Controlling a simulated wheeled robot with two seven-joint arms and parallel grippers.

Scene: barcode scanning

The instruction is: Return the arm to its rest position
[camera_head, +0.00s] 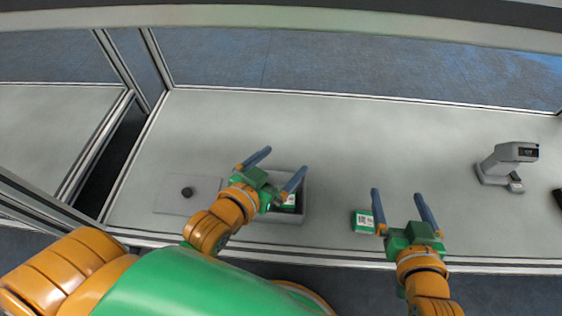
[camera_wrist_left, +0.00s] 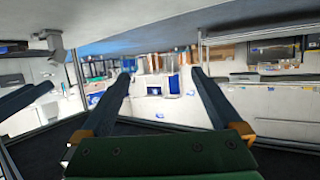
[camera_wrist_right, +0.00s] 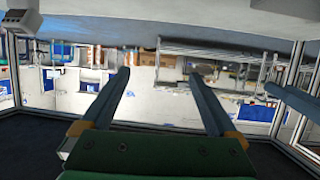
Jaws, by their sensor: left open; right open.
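My left gripper (camera_head: 274,172) is open and empty above the grey box (camera_head: 302,212) on the table in the head view. Its two fingers are apart in the left wrist view (camera_wrist_left: 158,95), with nothing between them. My right gripper (camera_head: 398,203) is open and empty near the table's front edge. Its spread fingers also show in the right wrist view (camera_wrist_right: 160,95). A small green and white carton (camera_head: 363,222) lies on the table just left of the right gripper. Another green and white item (camera_head: 289,202) lies in the grey box, partly hidden by my left gripper.
A grey scanner on a stand (camera_head: 506,164) stands at the right of the table. A dark object (camera_head: 558,197) sits at the right edge. The table's middle and back (camera_head: 340,125) are clear.

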